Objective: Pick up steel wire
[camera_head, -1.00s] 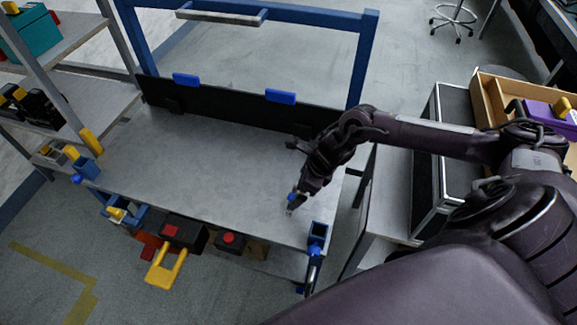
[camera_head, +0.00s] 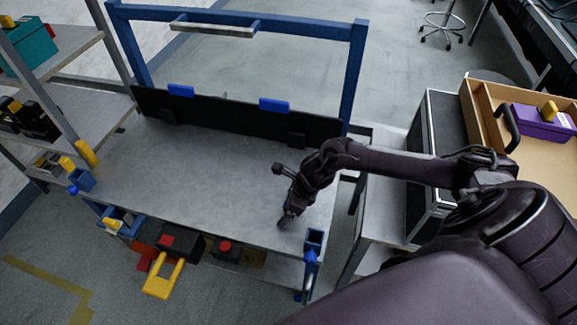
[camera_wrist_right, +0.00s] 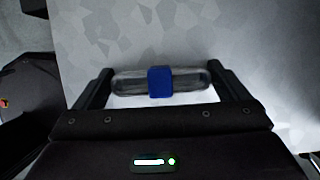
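The steel wire (camera_wrist_right: 190,82) is a flattened grey loop with a blue band around its middle. In the right wrist view it lies across the space between the two fingers of my right gripper (camera_wrist_right: 165,82). The fingers are wide apart, one beside each end of the loop; whether they touch it is hard to tell. In the head view my right gripper (camera_head: 287,219) points down at the front right part of the grey tabletop (camera_head: 200,185), and it hides the wire. My left gripper is not in view.
A blue holder (camera_head: 313,240) stands at the table's front right corner. A black back panel (camera_head: 235,117) with blue clips runs along the rear. Black and red boxes with a yellow handle (camera_head: 163,280) hang at the front. The tabletop left of my gripper is clear.

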